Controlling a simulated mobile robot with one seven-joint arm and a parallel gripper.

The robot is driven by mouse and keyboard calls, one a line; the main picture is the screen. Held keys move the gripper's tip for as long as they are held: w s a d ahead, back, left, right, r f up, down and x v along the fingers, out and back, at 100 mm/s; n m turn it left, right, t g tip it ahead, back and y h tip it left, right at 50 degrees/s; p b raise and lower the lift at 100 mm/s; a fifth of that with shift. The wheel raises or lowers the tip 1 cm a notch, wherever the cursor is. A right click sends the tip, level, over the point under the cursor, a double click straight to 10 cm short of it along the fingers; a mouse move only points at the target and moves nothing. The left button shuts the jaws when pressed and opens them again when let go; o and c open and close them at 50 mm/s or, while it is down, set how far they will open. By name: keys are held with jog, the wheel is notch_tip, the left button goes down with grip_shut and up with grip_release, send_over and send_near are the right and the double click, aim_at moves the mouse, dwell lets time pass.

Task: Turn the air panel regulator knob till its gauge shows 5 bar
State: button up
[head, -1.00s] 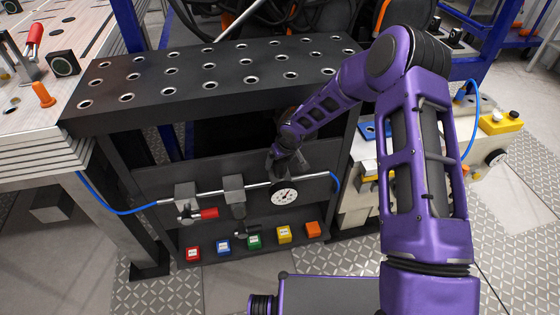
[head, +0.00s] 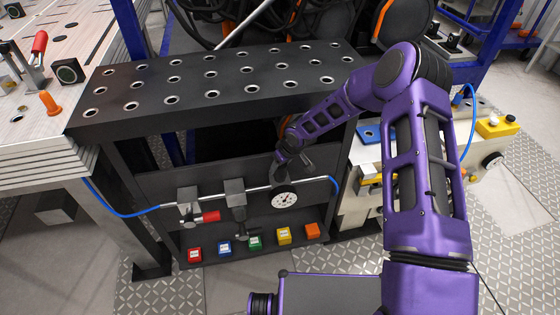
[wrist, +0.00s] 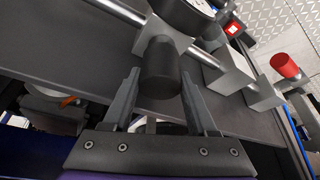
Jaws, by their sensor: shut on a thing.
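The black cylindrical regulator knob (wrist: 163,70) projects from a grey block on the pipe, in the wrist view. My gripper (wrist: 160,75) has one finger on each side of the knob and is shut on it. In the head view my gripper (head: 294,168) is at the pipe, just above the round white gauge (head: 285,199), and hides the knob there. The gauge dial faces the head camera, but its needle is too small to read. Only the gauge's dark rim and a sliver of its face show in the wrist view (wrist: 186,14).
A red-handled valve (head: 207,217) and grey blocks sit left along the silver pipe (head: 254,189). Several coloured boxes, including a green one (head: 255,243), stand below. A perforated black tabletop (head: 225,85) overhangs the panel. A blue hose (head: 120,209) joins the pipe.

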dwell(0.4)
jog(key=o, duration=1.4)
jog(key=shift+c, duration=0.2)
jog(key=shift+w+b, duration=0.1)
jog(key=shift+b, duration=0.2)
